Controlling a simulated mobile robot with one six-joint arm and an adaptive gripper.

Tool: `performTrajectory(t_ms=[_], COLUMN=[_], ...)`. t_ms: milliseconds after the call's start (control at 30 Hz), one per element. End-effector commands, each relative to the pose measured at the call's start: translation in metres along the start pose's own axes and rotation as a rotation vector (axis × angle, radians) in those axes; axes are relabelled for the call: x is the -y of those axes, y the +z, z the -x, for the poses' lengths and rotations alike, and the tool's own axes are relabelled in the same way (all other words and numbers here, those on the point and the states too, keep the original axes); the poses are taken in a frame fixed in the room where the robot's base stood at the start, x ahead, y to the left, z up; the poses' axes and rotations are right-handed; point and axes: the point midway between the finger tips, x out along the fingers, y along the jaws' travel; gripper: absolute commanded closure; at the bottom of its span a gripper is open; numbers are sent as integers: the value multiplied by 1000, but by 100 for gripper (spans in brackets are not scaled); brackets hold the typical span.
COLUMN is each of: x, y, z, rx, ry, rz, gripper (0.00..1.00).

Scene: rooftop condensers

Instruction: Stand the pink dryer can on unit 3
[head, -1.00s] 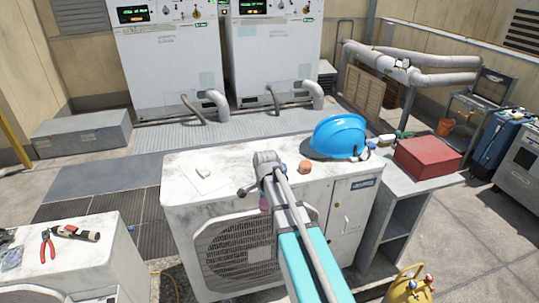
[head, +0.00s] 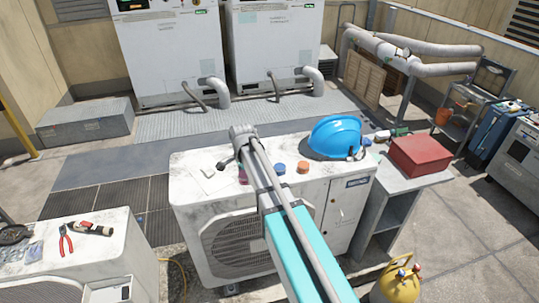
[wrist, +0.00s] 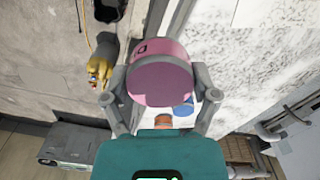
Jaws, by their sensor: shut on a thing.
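The pink dryer can (wrist: 160,75) sits between the two fingers of my gripper (wrist: 161,94) in the wrist view. The fingers are shut on its sides. In the head view only a small pink part of the can (head: 243,176) shows beside my arm, over the white top of the middle condenser unit (head: 205,160). My wrist hides much of it, and I cannot tell whether it touches the top. The unit's label is too small to read, so I cannot confirm its number.
A blue round piece (head: 279,168), an orange one (head: 303,167) and a blue helmet (head: 337,137) are on the same top. A pale sheet (head: 208,180) lies at its left. A red box (head: 420,155) is on the grey stand at right. Pliers (head: 66,240) lie on the left unit.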

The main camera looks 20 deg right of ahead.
Motion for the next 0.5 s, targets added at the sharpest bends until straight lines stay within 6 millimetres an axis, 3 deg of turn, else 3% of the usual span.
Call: performTrajectory(t_ms=[33, 200, 500], x=[4, 11, 14], y=[2, 8, 10], z=[11, 22, 26], rx=[0, 0, 0], ry=[0, 0, 0], rz=[5, 16, 21], gripper=[73, 73, 73])
